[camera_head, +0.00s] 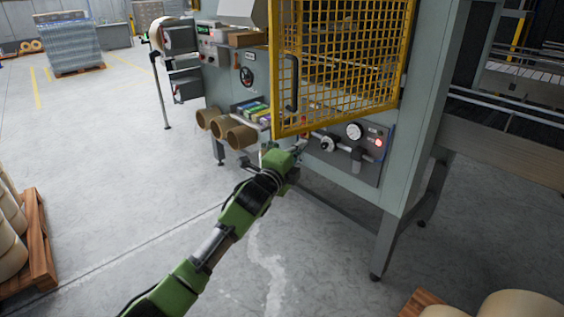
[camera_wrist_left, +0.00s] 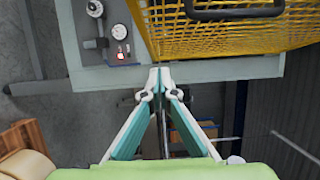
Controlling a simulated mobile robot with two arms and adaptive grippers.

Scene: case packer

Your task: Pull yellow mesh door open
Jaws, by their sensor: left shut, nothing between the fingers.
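The yellow mesh door (camera_head: 345,60) is on the front of the grey-green machine (camera_head: 425,110). Its lower edge slants away from the machine front, so it looks partly swung out, with its free edge at the left. The black door handle (camera_head: 292,83) is upright near that edge. My left gripper (camera_head: 298,149) is just below the door's lower left corner, apart from the handle. In the left wrist view, the gripper (camera_wrist_left: 160,72) is shut and empty, with the mesh door (camera_wrist_left: 215,40) and handle (camera_wrist_left: 235,11) above it. My right gripper is not in view.
A gauge panel (camera_head: 345,165) with knobs and a red light sits below the door. Cardboard tubes (camera_head: 225,128) stick out at the left of the machine. A pallet (camera_head: 38,240) with rolls stands at the left edge.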

